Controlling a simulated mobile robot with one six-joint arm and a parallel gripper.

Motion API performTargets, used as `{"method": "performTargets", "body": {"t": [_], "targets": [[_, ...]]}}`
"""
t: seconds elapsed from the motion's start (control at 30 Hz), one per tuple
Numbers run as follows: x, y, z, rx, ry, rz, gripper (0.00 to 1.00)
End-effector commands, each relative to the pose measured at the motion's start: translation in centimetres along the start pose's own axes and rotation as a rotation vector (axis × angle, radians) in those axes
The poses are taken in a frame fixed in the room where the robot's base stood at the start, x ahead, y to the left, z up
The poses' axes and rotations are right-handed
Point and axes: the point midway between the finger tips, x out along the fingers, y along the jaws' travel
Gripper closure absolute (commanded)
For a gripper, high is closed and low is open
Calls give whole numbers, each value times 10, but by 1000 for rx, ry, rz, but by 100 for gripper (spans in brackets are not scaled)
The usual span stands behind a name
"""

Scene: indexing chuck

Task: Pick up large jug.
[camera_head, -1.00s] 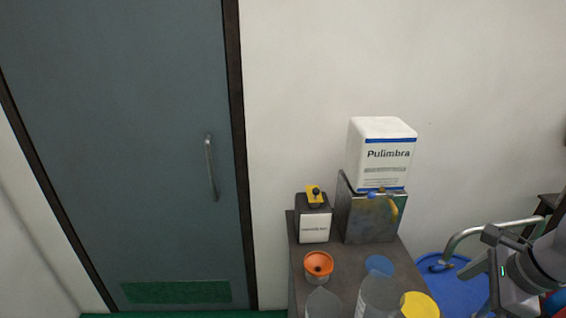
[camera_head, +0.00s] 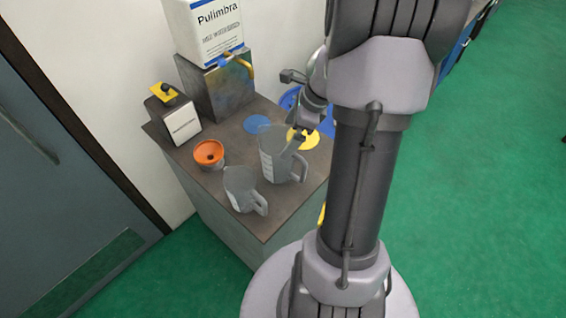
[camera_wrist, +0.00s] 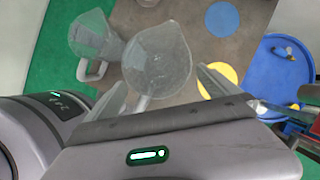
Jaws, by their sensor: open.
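The large jug (camera_head: 279,158), clear with a handle, stands upright on the cabinet top. In the wrist view the large jug (camera_wrist: 158,62) lies just beyond the jaws. A smaller clear jug (camera_head: 241,188) stands beside it, also seen in the wrist view (camera_wrist: 90,36). My gripper (camera_head: 297,138) is at the large jug's upper right, partly hidden by my arm. In the wrist view my gripper (camera_wrist: 163,90) is open, its fingers apart, with the large jug's handle appearing between them. I cannot tell whether a finger touches the jug.
On the cabinet top (camera_head: 225,150) are an orange funnel-like cup (camera_head: 208,153), a blue disc (camera_head: 257,124), a yellow disc (camera_head: 310,141) and a dark labelled box (camera_head: 174,118). A white Pulimbra container (camera_head: 212,28) sits on a metal stand behind. A blue drum (camera_wrist: 283,75) stands beside the cabinet.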

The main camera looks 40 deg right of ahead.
Motion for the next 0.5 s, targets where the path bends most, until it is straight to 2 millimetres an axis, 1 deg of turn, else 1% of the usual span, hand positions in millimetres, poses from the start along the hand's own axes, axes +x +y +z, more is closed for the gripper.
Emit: {"method": "performTargets", "body": {"t": [0.03, 0.13, 0.2, 0.37, 0.5], "targets": [[14, 1, 0, -1, 0, 2, 0], [34, 2, 1, -1, 0, 2, 0], [39, 2, 1, 0, 1, 2, 0], [37, 1, 2, 0, 1, 0, 0], [36, 1, 2, 0, 1, 0, 28]]}}
